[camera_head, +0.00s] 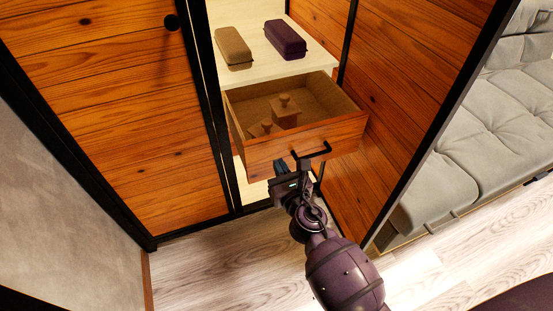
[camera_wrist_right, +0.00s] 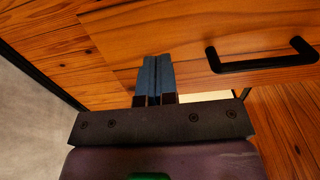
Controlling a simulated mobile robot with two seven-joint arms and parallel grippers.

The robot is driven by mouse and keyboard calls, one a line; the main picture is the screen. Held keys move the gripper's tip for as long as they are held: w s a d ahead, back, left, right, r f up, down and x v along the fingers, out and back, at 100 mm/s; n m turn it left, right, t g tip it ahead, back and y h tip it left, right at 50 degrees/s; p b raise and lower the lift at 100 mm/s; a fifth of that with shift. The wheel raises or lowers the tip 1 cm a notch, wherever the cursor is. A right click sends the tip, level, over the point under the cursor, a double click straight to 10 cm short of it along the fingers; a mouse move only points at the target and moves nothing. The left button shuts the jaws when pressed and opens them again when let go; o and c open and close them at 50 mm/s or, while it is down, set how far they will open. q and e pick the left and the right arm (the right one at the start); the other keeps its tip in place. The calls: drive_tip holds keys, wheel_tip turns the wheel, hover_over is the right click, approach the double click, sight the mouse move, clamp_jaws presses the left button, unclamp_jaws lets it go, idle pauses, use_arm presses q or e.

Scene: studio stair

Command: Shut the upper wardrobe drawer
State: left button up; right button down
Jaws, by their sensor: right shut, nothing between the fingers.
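My right gripper (camera_head: 304,167) is shut and empty, at the drawer front just below and beside the handle. In the right wrist view the shut fingertips (camera_wrist_right: 155,62) overlap the lower part of the drawer front (camera_wrist_right: 180,40), left of the handle (camera_wrist_right: 262,57). I cannot tell whether they touch it. My left gripper is not in view.
A brown case (camera_head: 233,47) and a purple case (camera_head: 285,39) lie on the pale shelf (camera_head: 262,70) above the drawer. A wooden door panel (camera_head: 130,120) stands at the left. A grey sofa (camera_head: 490,140) is at the right. Wood floor (camera_head: 220,270) lies clear in front.

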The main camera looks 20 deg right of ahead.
drive_tip(key=shift+w, duration=1.35)
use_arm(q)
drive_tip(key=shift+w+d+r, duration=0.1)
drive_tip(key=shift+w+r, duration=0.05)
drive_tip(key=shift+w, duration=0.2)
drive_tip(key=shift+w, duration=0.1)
use_arm(e)
drive_tip(key=shift+w, duration=0.1)
